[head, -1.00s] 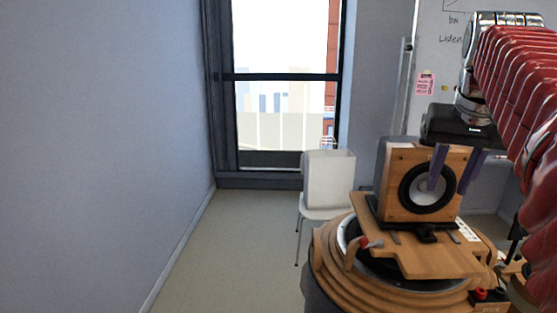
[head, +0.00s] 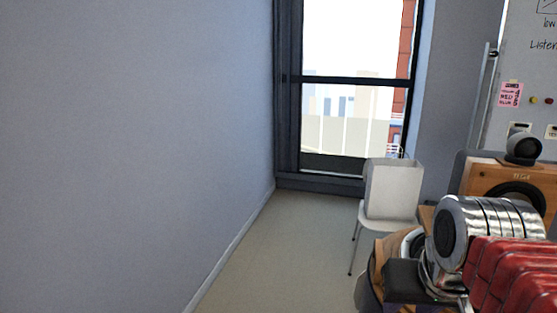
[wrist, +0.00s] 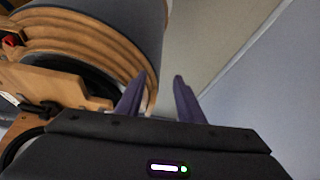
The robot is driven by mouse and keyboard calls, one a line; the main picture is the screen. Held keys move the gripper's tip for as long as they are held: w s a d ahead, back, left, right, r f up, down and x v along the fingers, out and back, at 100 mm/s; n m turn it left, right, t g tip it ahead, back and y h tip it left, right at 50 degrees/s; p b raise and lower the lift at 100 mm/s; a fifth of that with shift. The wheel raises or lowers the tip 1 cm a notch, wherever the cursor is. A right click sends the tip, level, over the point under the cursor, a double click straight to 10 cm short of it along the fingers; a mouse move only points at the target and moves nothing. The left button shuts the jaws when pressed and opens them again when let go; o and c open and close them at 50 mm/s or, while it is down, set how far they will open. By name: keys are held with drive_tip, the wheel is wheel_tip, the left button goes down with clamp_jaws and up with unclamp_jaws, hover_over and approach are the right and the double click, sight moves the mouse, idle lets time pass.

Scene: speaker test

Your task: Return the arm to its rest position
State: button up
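My arm, in red and silver segments, is low at the right of the head view, in front of the wooden speaker (head: 483,178). My gripper's dark body (head: 405,280) shows at the bottom, and its fingers cannot be made out there. In the wrist view my gripper (wrist: 159,77) has its two purple fingers apart, with nothing between them. The stepped wooden turntable (wrist: 112,38) lies to the left of the fingers, and the gap between them faces its edge and the floor. In the head view my arm hides most of the turntable and the speaker's lower part.
A white box (head: 392,190) stands on a white chair (head: 371,220) behind the turntable. A small dark rounded thing (head: 523,147) sits at the speaker's top. A whiteboard (head: 530,75) stands at the back right. The floor (head: 290,245) along the left wall (head: 130,150) is clear.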

drive_tip(key=s+a+f+n+y, duration=0.1)
drive_tip(key=s+a+f, duration=0.3)
drive_tip(key=f, duration=0.4)
drive_tip(key=shift+s+a+f+n, duration=0.25)
drive_tip(key=shift+a+n, duration=0.25)
drive_tip(key=shift+a, duration=0.4)
